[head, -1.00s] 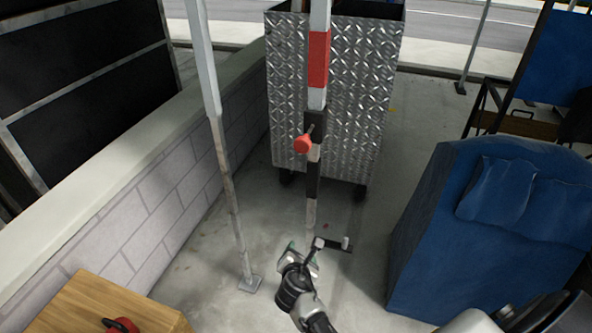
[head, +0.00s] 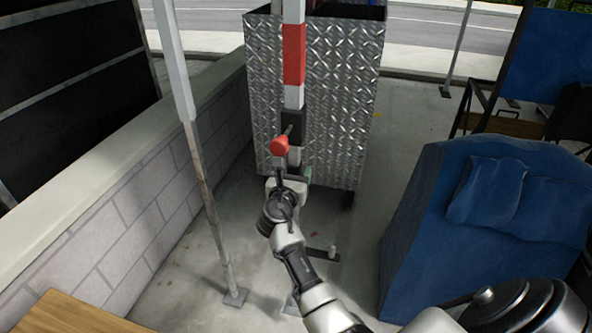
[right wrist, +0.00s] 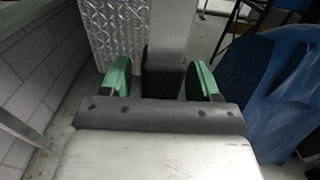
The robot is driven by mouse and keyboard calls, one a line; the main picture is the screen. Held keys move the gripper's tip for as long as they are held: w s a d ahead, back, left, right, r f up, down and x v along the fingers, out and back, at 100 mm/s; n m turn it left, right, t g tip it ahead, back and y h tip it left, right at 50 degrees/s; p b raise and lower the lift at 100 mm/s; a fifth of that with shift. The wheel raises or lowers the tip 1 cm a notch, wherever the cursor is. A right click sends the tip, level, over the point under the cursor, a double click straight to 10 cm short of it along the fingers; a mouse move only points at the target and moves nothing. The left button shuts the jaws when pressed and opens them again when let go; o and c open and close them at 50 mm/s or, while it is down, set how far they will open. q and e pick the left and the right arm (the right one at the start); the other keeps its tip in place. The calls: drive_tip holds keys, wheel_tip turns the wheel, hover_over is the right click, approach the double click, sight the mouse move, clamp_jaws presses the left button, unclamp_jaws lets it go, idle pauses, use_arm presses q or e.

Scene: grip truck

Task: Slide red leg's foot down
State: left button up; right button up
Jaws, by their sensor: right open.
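The red leg (head: 293,55) stands upright in the head view, a pale pole with a red band. Below the band are a dark collar and a red knob (head: 279,146). My right gripper (head: 288,180) is just below the knob at the leg's lower section. In the right wrist view, its green finger pads (right wrist: 162,78) are open, one on each side of the leg's dark section (right wrist: 163,80). Gaps show between pads and leg. My right arm hides much of the lower leg. A dark bar with a pale peg (head: 331,252) shows low beside my arm. My left gripper is out of view.
Another pale leg (head: 197,160) with a flat foot stands to the left, near a block wall (head: 130,200). A diamond-plate metal cart (head: 345,90) is close behind the red leg. A blue covered block (head: 430,235) stands right. Concrete floor is clear between them.

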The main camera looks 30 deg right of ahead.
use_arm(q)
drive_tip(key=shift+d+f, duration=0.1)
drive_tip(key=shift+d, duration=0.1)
use_arm(e)
drive_tip(key=shift+w+d, duration=0.5)
drive_tip(key=shift+d, duration=0.05)
clamp_jaws()
drive_tip(key=shift+f, duration=0.2)
wheel_tip(320, 180, down, 3)
drive_tip(key=shift+s+f+b, duration=0.1)
drive_tip(key=shift+f+b, duration=0.05)
drive_tip(key=shift+b, duration=1.1)
wheel_tip(320, 180, down, 2)
drive_tip(key=shift+f+b, duration=0.25)
drive_tip(key=shift+b, duration=0.3)
wheel_tip(320, 180, down, 3)
drive_tip(key=shift+r+b, duration=0.1)
drive_tip(key=shift+b, duration=0.85)
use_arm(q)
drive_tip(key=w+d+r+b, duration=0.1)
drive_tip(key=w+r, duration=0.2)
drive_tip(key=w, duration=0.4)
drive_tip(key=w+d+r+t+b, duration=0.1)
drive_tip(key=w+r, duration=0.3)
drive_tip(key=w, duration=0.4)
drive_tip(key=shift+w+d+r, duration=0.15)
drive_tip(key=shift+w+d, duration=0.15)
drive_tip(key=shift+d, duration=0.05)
use_arm(e)
drive_tip(key=shift+f, duration=1.85)
